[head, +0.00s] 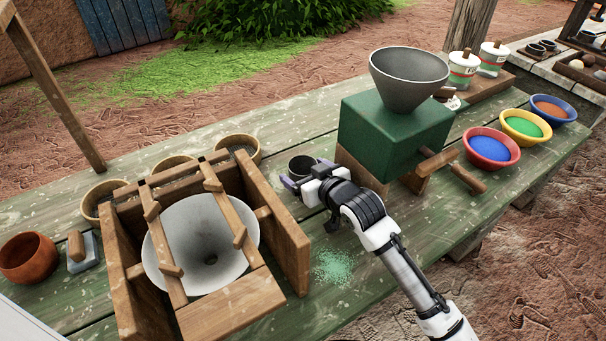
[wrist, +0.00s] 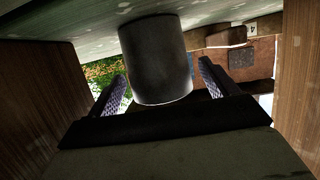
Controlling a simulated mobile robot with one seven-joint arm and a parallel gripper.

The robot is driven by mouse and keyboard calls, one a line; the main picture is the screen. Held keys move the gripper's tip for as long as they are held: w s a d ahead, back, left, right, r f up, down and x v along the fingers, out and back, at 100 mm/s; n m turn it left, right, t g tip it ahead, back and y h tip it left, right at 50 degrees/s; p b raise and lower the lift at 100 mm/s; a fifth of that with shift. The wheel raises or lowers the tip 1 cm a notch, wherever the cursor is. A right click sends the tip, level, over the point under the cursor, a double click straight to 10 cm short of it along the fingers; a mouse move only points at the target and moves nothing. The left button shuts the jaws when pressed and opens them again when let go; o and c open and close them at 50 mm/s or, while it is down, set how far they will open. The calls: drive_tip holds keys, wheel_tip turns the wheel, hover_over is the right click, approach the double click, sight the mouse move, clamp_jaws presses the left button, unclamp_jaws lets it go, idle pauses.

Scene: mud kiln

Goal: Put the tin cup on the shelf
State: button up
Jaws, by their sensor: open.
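The tin cup (head: 301,164), a small dark grey cylinder, stands on the green plank table between the wooden frame and the green mill. In the wrist view the cup (wrist: 157,60) fills the upper middle, hanging down in the picture because the view is inverted. My gripper (head: 309,174) is low at the cup, its fingers apart. In the wrist view the gripper (wrist: 160,88) has one finger on each side of the cup, with gaps visible. Part of the cup is hidden behind my gripper in the head view. I cannot tell which surface is the shelf.
A wooden frame (head: 296,243) around a white bowl (head: 185,240) stands close on the left. The green mill (head: 385,138) with its grey hopper (head: 408,85) stands close on the right. Pigment bowls (head: 491,148) are farther right. Green powder (head: 334,267) lies on clear table in front.

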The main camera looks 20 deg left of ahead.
drive_tip(key=c, duration=1.2)
drive_tip(key=shift+o, duration=0.2)
